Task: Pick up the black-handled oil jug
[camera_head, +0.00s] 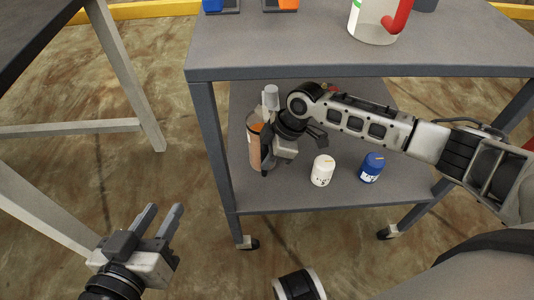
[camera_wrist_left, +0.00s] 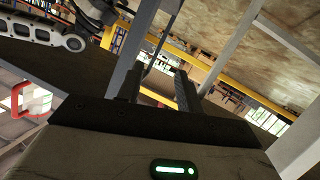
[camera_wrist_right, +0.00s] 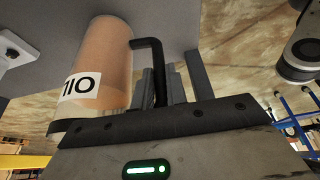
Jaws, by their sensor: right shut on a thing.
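The oil jug (camera_head: 254,152) is a translucent orange-brown cylinder at the left end of the cart's lower shelf, partly hidden by my right gripper. I cannot tell whether the jug touches the shelf. My left gripper (camera_head: 166,207) is open and empty over the floor at the lower left.
A white bottle (camera_head: 322,171) and a blue bottle (camera_head: 371,168) stand on the lower shelf (camera_head: 300,202), right of the jug. The upper shelf (camera_head: 290,50) overhangs my right gripper and carries a white container with a red handle (camera_head: 375,24). Cart leg (camera_head: 215,150) stands just left of the jug.

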